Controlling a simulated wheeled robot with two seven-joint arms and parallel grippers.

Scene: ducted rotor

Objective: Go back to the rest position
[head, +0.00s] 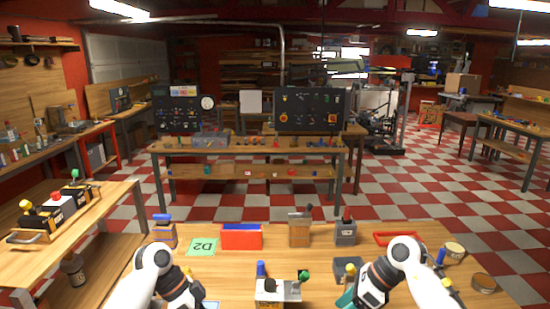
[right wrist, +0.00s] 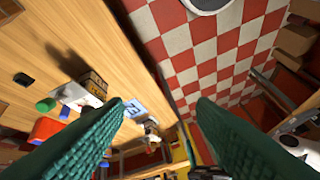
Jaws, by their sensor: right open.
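My right arm comes in at the lower right of the head view, with its dark wrist and a teal finger of the right gripper (head: 347,299) low over the workbench (head: 225,275). In the right wrist view the right gripper (right wrist: 160,101) has its two teal ribbed fingers wide apart with nothing between them. My left arm comes in at the lower left of the head view. Its left gripper (head: 192,298) is at the bottom edge, and its fingers are too hidden to read. A white block (head: 277,291) with a green knob (head: 303,275) stands between the grippers.
On the bench stand a red-and-blue bin (head: 241,237), a green D2 card (head: 202,246), a wooden holder (head: 299,231), a grey holder (head: 345,233) and a red tray (head: 385,239). A side table (head: 115,192) is at left. Checkered floor (head: 400,195) lies beyond.

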